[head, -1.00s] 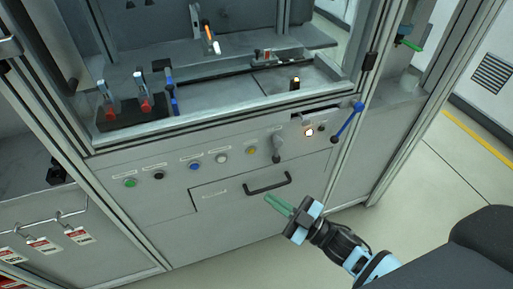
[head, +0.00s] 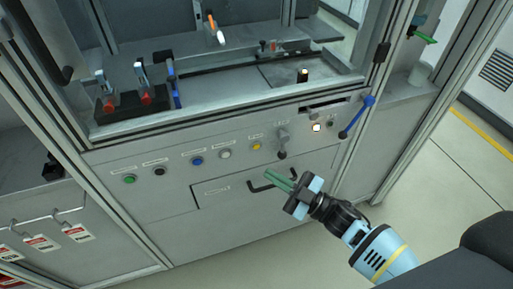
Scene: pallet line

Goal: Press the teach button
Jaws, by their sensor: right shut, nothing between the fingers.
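A row of buttons runs across the grey front panel: green (head: 129,179), black (head: 159,171), blue (head: 197,160), white (head: 225,154) and yellow (head: 256,146). A lit white button (head: 316,127) and a small dark one (head: 330,124) sit further right. The labels above them are too small to read, so I cannot tell which is the teach button. My right gripper (head: 269,176) is shut and empty, its green fingers pointing up-left in front of the drawer handle, below the yellow button. It appears apart from the buttons. My left gripper is out of view.
A dark drawer handle (head: 258,187) lies behind my right fingers. A grey lever (head: 282,141) and a blue handle (head: 357,117) stick out near the right-hand buttons. Clamps on a black block (head: 120,108) stand on the worktop. Red-and-white tags (head: 40,243) hang at lower left.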

